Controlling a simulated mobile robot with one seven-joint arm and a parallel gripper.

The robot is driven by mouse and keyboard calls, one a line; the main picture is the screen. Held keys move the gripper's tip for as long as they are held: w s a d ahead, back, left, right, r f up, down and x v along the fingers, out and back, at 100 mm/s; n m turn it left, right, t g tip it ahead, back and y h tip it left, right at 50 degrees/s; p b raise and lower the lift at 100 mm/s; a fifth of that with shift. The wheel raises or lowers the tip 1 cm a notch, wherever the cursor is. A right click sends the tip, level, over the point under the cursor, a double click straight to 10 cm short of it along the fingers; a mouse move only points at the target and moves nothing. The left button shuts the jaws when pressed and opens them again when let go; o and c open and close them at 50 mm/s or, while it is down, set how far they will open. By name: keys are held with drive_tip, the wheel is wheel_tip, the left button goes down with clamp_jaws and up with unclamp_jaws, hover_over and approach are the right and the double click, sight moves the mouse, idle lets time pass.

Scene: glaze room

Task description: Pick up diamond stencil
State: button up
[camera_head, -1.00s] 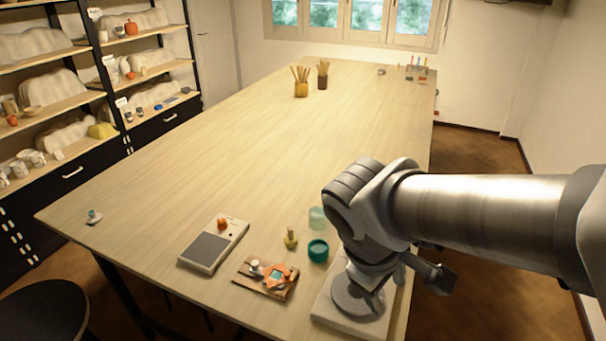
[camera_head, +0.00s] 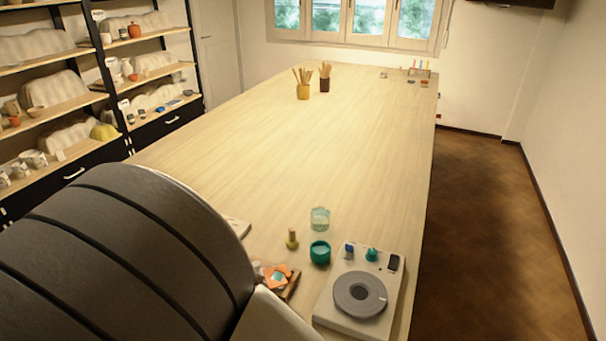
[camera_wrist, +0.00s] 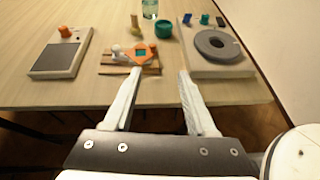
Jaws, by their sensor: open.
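The likely diamond stencil is a flat orange, pointed piece (camera_wrist: 136,61) with a teal centre, lying on a small wooden board (camera_wrist: 146,71) near the table's front edge. In the head view the orange piece (camera_head: 270,271) shows only partly, past my arm. My gripper (camera_wrist: 159,75) is open and empty, its two pale fingers apart. In the wrist view the fingertips appear just below the board, on either side of its right part. The gripper is hidden in the head view.
A small whitish item (camera_wrist: 117,51) sits left of the stencil. A grey-topped device (camera_wrist: 58,56) stands left, and a turntable device (camera_head: 337,315) right. Behind are a teal jar (camera_head: 320,254), a yellow-green stamp-like item (camera_head: 292,240) and a clear glass (camera_head: 320,218). The table's middle (camera_head: 290,150) is clear.

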drive_tip(key=a+f+n, duration=0.1)
drive_tip(key=a, duration=0.1)
approach(288, 279)
drive_tip(key=shift+w+d+f+y, duration=0.15)
drive_tip(key=shift+w+y, duration=0.05)
drive_tip(key=shift+w, duration=0.4)
drive_tip(key=shift+w+d+f+y, duration=0.1)
drive_tip(key=shift+w+d+y, duration=0.1)
drive_tip(key=shift+w, duration=0.4)
drive_tip(key=shift+t, duration=0.3)
drive_tip(key=shift+s+d+f+p+x, duration=0.15)
drive_tip(key=shift+p+x, duration=0.15)
drive_tip(key=shift+x, duration=1.05)
drive_tip(key=shift+s+d+f+p+x, duration=0.15)
drive_tip(key=shift+p+x, duration=0.1)
drive_tip(key=shift+x, duration=1.05)
clamp_jaws()
